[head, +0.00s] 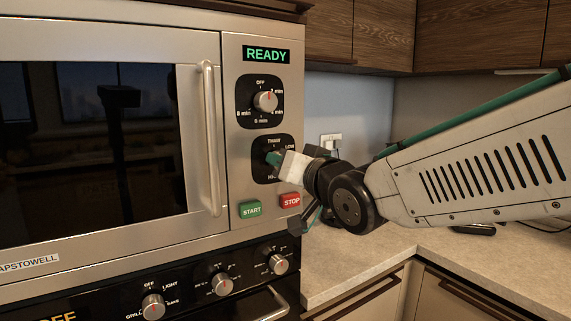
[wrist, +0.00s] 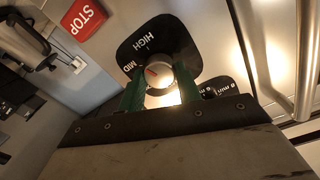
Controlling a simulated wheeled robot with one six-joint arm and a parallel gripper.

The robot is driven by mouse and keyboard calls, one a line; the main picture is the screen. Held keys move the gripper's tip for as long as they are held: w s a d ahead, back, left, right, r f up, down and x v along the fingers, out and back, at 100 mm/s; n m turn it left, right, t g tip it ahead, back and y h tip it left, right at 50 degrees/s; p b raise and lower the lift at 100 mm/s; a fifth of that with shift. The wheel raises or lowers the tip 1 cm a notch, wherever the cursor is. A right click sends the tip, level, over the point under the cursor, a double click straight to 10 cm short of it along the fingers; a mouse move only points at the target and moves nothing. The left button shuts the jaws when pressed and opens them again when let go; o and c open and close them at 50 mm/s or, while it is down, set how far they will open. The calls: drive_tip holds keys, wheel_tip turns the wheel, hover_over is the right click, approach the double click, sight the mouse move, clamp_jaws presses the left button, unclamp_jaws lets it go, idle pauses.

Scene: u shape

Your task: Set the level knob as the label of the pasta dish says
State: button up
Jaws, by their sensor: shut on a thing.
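The level knob (wrist: 160,76) is a round silver knob on a black plate (wrist: 128,48) with the words HIGH and MID readable in the wrist view. My gripper (wrist: 158,92) has its green fingers on both sides of the knob and is shut on it. The knob's red mark points up-left in the wrist view, toward the HIGH and MID side; I cannot tell exactly which word. In the head view my gripper (head: 274,160) covers the knob; THAW and LOW show on its plate (head: 271,143). No pasta dish or label of it is in view.
The microwave display (head: 266,54) reads READY. The timer knob (head: 265,101) is above, the green START (head: 250,210) and red STOP (head: 290,201) buttons below. The door handle (head: 211,140) stands out at left. Oven knobs (head: 221,283) are lower. Counter (head: 400,265) at right is mostly clear.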

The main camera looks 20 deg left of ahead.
drive_tip(key=shift+m, duration=2.2)
drive_tip(key=o, duration=1)
drive_tip(key=shift+d, duration=0.1)
drive_tip(key=v, duration=0.7)
drive_tip(key=shift+s+d, duration=0.2)
drive_tip(key=shift+d, duration=0.1)
